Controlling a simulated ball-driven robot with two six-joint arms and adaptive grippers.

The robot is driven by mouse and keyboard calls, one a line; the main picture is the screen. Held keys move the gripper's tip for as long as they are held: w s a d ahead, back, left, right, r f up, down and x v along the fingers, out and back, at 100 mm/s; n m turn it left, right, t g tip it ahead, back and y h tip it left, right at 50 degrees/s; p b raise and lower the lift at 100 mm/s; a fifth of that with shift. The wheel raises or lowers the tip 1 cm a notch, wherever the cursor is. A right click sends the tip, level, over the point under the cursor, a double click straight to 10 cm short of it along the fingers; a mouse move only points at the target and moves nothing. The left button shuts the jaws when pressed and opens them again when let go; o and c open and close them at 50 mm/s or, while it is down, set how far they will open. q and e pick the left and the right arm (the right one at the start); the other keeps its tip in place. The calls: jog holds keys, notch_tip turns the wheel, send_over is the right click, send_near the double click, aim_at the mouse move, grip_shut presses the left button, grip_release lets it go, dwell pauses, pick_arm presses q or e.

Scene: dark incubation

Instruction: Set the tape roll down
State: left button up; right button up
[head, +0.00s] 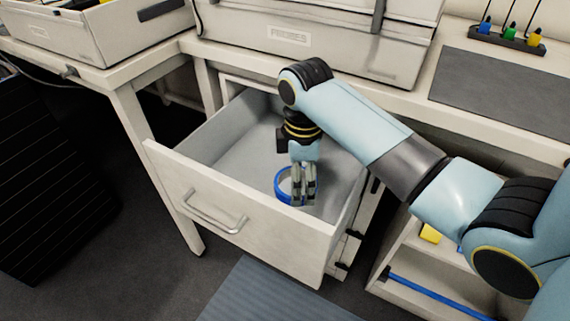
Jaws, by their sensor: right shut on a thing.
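The tape roll (281,188) is a blue ring with a pale inside, low in the open drawer (172,160). My right gripper (304,198) reaches down into the drawer from above and is shut on the right side of the roll. The fingers hide that part of the ring. I cannot tell whether the roll touches the drawer floor. My left gripper is not in view.
The drawer's front panel with its handle (212,215) faces the lower left. Its grey floor is otherwise bare. A bench with a large pale case (350,45) stands behind. An open shelf (405,262) stands at the lower right.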

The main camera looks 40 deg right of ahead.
jog(key=b, duration=0.4)
send_over(280, 186)
jog(key=f, duration=0.5)
jog(key=shift+s+f, duration=0.25)
jog(key=shift+f, duration=0.15)
jog(key=shift+w+f, duration=0.1)
jog(key=shift+w, duration=0.2)
jog(key=shift+f, duration=0.2)
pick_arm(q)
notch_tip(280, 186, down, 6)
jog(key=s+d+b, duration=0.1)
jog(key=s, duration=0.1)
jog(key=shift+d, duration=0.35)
pick_arm(e)
jog(key=shift+f, duration=1.75)
jog(key=shift+f, duration=0.1)
jog(key=o, duration=1.1)
jog(key=shift+c, duration=0.2)
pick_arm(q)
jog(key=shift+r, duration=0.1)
